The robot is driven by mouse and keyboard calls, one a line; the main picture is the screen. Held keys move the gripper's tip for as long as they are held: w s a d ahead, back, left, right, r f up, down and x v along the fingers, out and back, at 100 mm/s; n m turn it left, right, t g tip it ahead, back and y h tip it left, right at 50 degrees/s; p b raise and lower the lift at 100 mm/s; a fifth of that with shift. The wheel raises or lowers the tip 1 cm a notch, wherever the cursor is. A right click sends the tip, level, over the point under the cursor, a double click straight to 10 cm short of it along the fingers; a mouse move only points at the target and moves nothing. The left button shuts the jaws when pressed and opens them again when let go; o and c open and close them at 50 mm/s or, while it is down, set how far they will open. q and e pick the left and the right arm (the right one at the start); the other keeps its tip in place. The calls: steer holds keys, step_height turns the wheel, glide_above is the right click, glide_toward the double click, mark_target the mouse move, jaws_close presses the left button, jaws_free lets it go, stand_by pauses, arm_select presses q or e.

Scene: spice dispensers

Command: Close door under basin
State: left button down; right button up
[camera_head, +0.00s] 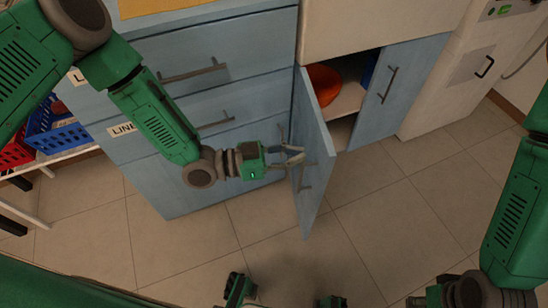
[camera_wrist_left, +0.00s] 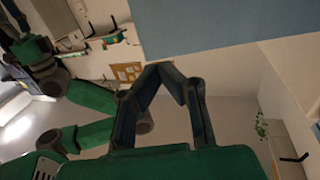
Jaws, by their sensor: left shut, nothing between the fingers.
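The blue door under the basin (camera_head: 312,150) stands open in the head view, swung out from the cabinet, with a bar handle on its face. My left gripper (camera_head: 300,156) is beside the door's left face, close to it; contact is unclear. Its fingers are shut and empty, and meet in the left wrist view (camera_wrist_left: 168,72). A blue panel (camera_wrist_left: 225,25), apparently the door, fills the top of that view. My right gripper (camera_head: 414,301) shows only partly at the bottom right, far from the door, its fingers unclear.
An orange bowl (camera_head: 324,84) sits inside the open cabinet. The neighbouring blue door (camera_head: 398,90) on the right is closed. Blue drawers (camera_head: 210,100) with handles stand to the left. Blue and red baskets (camera_head: 65,135) are at far left. The tiled floor (camera_head: 370,225) in front is clear.

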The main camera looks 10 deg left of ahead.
mark_target(326, 152)
arm_select(q)
steer(key=x, duration=0.5)
steer(key=shift+s+b, duration=0.2)
steer(key=shift+b, duration=0.15)
steer(key=shift+a, duration=0.15)
